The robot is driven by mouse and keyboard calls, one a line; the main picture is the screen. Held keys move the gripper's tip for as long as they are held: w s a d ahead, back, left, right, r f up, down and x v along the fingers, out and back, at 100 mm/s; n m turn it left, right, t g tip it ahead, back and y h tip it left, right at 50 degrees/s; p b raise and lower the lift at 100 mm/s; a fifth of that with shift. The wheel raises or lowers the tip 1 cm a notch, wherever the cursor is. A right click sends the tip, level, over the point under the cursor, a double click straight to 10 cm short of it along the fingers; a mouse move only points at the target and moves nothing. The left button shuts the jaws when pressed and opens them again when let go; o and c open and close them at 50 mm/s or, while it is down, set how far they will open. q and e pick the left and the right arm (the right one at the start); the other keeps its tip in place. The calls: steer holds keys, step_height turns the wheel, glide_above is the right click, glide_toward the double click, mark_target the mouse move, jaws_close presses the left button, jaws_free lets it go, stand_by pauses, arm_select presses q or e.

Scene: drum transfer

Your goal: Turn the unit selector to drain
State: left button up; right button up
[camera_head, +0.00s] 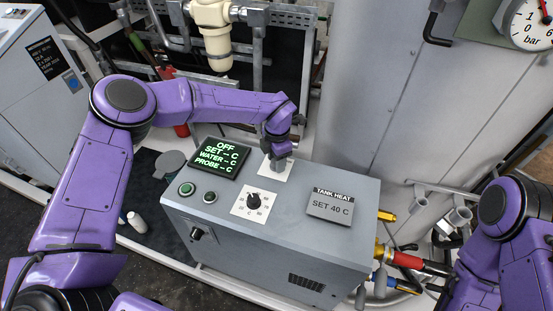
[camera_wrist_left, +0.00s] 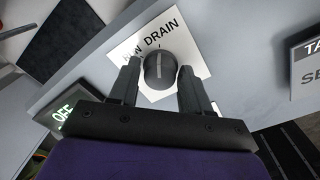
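The unit selector is a dark round knob (camera_wrist_left: 160,70) on a white plate (camera_wrist_left: 183,42), seen in the left wrist view. The plate reads DRAIN, with another word to its left partly hidden by a finger. A pale line runs across the knob's face. My left gripper (camera_wrist_left: 158,82) has one finger on each side of the knob, apart, with no clear grip on it. In the head view my left gripper (camera_head: 279,157) points down at the plate (camera_head: 275,172) on the grey control box and hides the knob. My right gripper is out of view.
The grey box (camera_head: 330,240) also carries a lit display (camera_head: 219,158), a green button (camera_head: 187,189), a temperature dial (camera_head: 253,201) and a TANK HEAT sign (camera_head: 330,205). A large grey tank (camera_head: 385,90) stands behind. Pipes and valves lie right of the box.

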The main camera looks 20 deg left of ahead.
arm_select(q)
steer(key=shift+o, duration=0.5)
steer(key=shift+r, duration=0.1)
steer(key=shift+r, duration=0.4)
step_height(320, 180, up, 10)
steer(key=b, duration=0.2)
steer(key=shift+s+d+f, duration=0.15)
steer(key=shift+f, duration=0.05)
